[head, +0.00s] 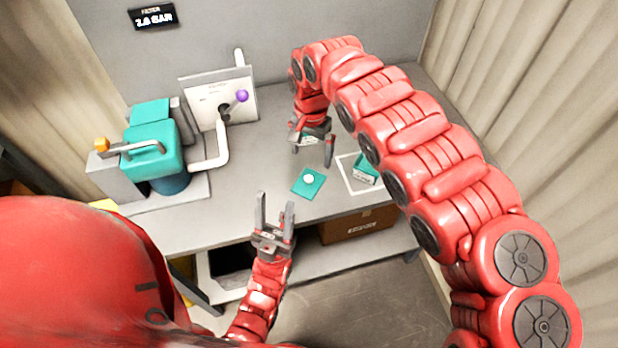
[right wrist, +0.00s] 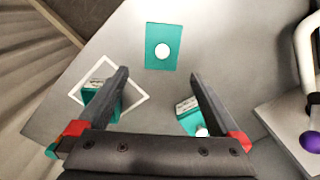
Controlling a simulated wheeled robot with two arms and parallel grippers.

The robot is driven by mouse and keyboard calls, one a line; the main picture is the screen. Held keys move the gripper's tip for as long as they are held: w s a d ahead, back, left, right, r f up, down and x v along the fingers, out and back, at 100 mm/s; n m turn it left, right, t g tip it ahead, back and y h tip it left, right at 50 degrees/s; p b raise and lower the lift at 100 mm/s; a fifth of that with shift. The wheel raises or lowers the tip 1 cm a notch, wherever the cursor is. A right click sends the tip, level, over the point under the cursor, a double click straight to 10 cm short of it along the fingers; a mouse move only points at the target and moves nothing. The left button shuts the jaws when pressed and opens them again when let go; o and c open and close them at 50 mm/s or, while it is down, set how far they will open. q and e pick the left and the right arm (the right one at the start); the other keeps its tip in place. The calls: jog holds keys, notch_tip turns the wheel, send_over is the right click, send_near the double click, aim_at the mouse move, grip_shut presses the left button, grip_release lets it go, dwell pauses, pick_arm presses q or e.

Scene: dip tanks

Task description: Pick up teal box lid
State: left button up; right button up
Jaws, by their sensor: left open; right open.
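A flat teal lid (head: 299,188) with a white round knob lies on the table; the right wrist view also shows it (right wrist: 153,62). A teal box (head: 367,166) with a white label stands inside a white square outline; in the right wrist view the box (right wrist: 102,105) is partly behind a finger. My right gripper (head: 312,153) is open and empty, above the table behind the lid; its fingers also show in the right wrist view (right wrist: 158,75). My left gripper (head: 274,203) is open and empty near the table's front edge, left of and in front of the lid.
Another teal piece with a white label and white knob (right wrist: 190,117) lies beneath my right gripper. A teal pump-like machine (head: 152,150), a white pipe and a panel with a purple ball (head: 242,96) stand at the left. A brown carton (head: 357,226) sits on the shelf below.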

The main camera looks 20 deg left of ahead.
jog(key=p, duration=0.1)
send_over(309, 178)
jog(key=f, duration=0.5)
jog(key=shift+w+d+f, duration=0.1)
jog(key=shift+w, duration=0.25)
jog(key=shift+s+f+p, duration=0.1)
jog(key=shift+f+p, duration=0.2)
jog(key=shift+p, duration=0.15)
jog(key=f, duration=0.1)
jog(key=f+p, duration=0.1)
jog(key=f, duration=0.1)
jog(key=shift+s+a+f, duration=0.1)
jog(key=shift+s+a, duration=0.15)
jog(key=shift+s, duration=0.05)
jog(key=shift+d+f+p, duration=0.1)
jog(key=shift+f+p, duration=0.2)
jog(key=shift+f, duration=0.45)
jog(key=c, duration=1.1)
jog(key=shift+w+r, duration=0.1)
jog(key=shift+r, duration=0.05)
